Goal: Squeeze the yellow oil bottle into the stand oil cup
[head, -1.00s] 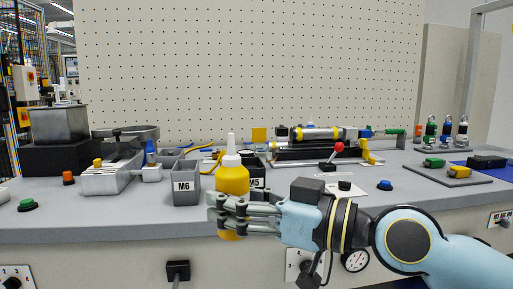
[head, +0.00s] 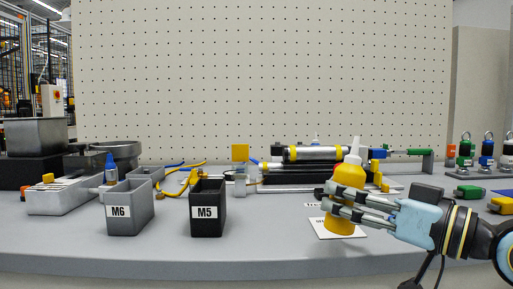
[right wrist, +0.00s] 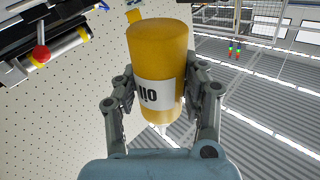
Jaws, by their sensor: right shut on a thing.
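My right gripper (head: 343,204) is shut around the yellow oil bottle (head: 340,224). The bottle is close to upright, leaning slightly right, with its white nozzle (head: 355,150) pointing up. It appears in front of a white card on the bench; I cannot tell whether its base touches. In the right wrist view the bottle (right wrist: 160,50) sits between both fingers (right wrist: 158,98), its "OIL" label upside down in the picture. The stand (head: 325,170) with a silver, yellow-banded cylinder is behind the bottle. I cannot make out its oil cup for sure. My left gripper is not in view.
A grey M6 bin (head: 130,212) and a black M5 bin (head: 208,222) stand left of the bottle. Padlocks (head: 487,145) stand at the far right. The bench front (head: 260,262) between M5 and the bottle is clear.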

